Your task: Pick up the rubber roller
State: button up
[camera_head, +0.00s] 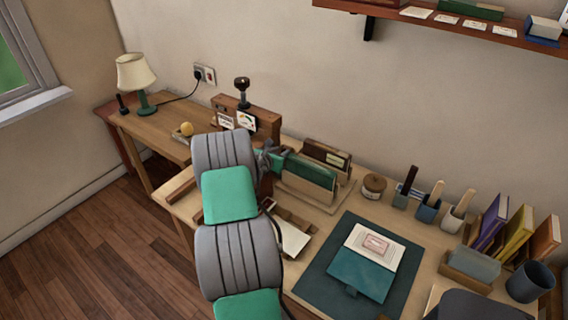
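I cannot make out the rubber roller for certain. My gripper (270,158) is at the end of my grey and green arm, beside the left end of a rack of upright books (308,172). It is well left of the wooden-handled tools. Its fingers are small, dark and partly covered by my arm, so their opening and anything between them cannot be made out.
A dark mat (318,264) holds a teal and white book. Upright books (515,235) and a dark cup (530,282) stand right. A wall shelf (440,22) hangs above.

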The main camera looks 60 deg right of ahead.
jog(key=shift+x, duration=1.1)
grip_shut()
